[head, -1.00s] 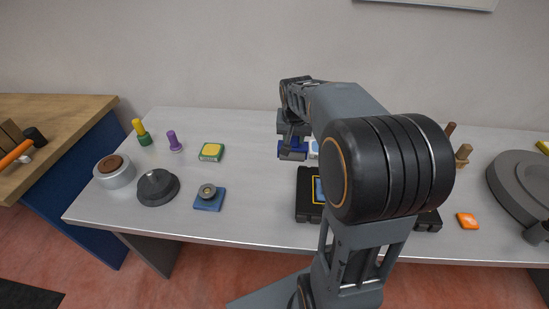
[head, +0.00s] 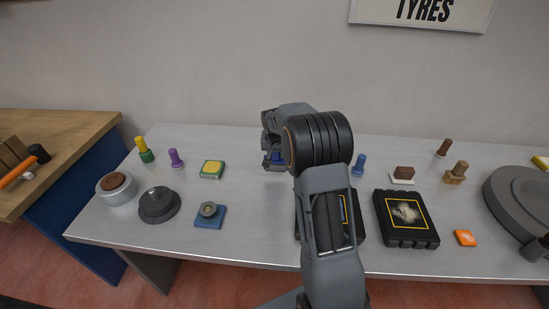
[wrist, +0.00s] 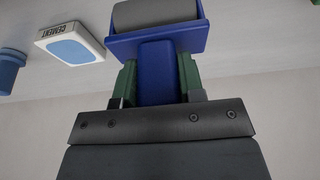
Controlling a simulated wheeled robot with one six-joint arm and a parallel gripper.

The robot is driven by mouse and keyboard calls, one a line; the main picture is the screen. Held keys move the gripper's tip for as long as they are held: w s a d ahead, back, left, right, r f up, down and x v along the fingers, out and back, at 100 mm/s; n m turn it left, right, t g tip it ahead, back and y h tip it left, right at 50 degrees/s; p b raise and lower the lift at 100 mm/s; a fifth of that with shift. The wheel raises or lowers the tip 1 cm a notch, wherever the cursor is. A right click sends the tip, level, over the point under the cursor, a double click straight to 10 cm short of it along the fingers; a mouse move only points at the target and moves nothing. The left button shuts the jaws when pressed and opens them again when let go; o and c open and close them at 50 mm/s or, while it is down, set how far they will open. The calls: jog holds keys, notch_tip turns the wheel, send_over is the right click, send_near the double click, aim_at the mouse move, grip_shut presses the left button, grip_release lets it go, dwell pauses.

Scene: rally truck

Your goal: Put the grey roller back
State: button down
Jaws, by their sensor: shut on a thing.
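The grey roller (wrist: 155,14) is a dark grey cylinder in a blue holder (wrist: 157,75), at the top of the wrist view. My gripper (wrist: 158,80) is shut on the blue holder, with green finger pads on either side of it. In the head view my gripper (head: 273,163) is over the far middle of the table, with a bit of the blue holder (head: 278,157) showing. The roller itself is hidden by my arm there. I cannot tell whether the holder touches the table.
In the wrist view a white and blue cement block (wrist: 72,43) and a blue peg (wrist: 10,72) are to the left. A green and yellow block (head: 212,169) is left of my gripper. Black cases (head: 407,218) lie near the front. A grey disc (head: 520,200) is at right.

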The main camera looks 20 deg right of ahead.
aim_at(275, 158)
jog(key=shift+w+f, duration=0.35)
jog(key=shift+f, duration=0.1)
jog(key=shift+a+x, duration=0.2)
jog(key=shift+x, duration=1.3)
jog(key=shift+s, duration=0.2)
jog(key=c, duration=0.7)
grip_release()
jog(key=shift+f, duration=0.1)
jog(key=shift+f, duration=0.1)
jog(key=b+v, duration=0.1)
jog(key=v, duration=1.2)
jog(key=s+a+n, duration=0.2)
jog(key=s+a, duration=0.1)
jog(key=s, duration=0.6)
jog(key=s+a+n+y, duration=0.1)
jog(key=s+a, duration=0.3)
jog(key=s, duration=0.5)
jog(key=s+a+n, duration=0.3)
jog(key=s+a, duration=0.1)
jog(key=s, duration=0.5)
jog(key=shift+r+t+y, duration=0.3)
jog(key=shift+r, duration=0.05)
